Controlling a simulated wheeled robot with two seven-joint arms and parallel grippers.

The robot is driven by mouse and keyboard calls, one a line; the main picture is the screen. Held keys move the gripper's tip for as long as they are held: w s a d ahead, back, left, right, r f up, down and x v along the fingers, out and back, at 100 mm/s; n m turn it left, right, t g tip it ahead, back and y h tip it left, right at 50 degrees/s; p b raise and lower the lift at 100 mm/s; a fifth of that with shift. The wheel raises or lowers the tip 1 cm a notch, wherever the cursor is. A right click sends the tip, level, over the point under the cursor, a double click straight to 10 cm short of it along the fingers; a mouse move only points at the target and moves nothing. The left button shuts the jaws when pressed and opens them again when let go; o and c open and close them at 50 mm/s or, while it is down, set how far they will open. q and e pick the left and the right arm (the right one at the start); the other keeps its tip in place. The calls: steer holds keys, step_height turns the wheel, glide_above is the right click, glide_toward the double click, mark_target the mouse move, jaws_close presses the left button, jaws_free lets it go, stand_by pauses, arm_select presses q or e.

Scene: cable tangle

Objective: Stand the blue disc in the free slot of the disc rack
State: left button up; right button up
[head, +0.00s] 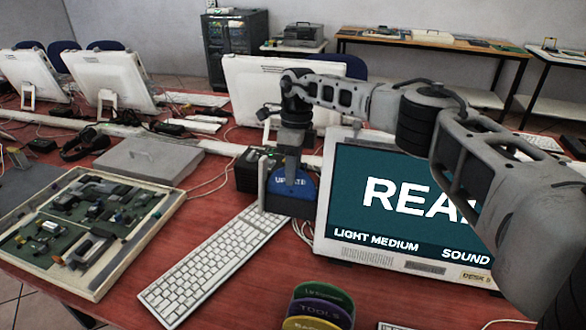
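The blue disc (291,192), marked "UPDATE", is upright behind the far end of the keyboard, left of the monitor. My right gripper (289,172) points down from above at its upper part. A finger overlaps the disc's top; the far finger is hidden, so its grip is unclear. A pale upright piece (263,186) is at the disc's left edge; I cannot tell what it belongs to. The disc rack is at the bottom edge, mostly cut off, with a green disc (325,292), a purple disc (322,309) and a yellow disc (310,324). Its free slot cannot be made out. My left gripper is not in view.
A white keyboard (212,263) lies on the red table (80,312). A monitor (330,225) stands right of the disc. A tray of parts (158,212) is at left, with a grey flat case (148,160) behind. Open table lies between keyboard and rack.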

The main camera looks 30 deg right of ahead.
jaws_close()
steer(key=shift+r, duration=0.1)
steer(key=p+v, duration=0.3)
steer(key=v, duration=0.9)
steer(key=shift+r+p, duration=0.4)
stand_by(0.3)
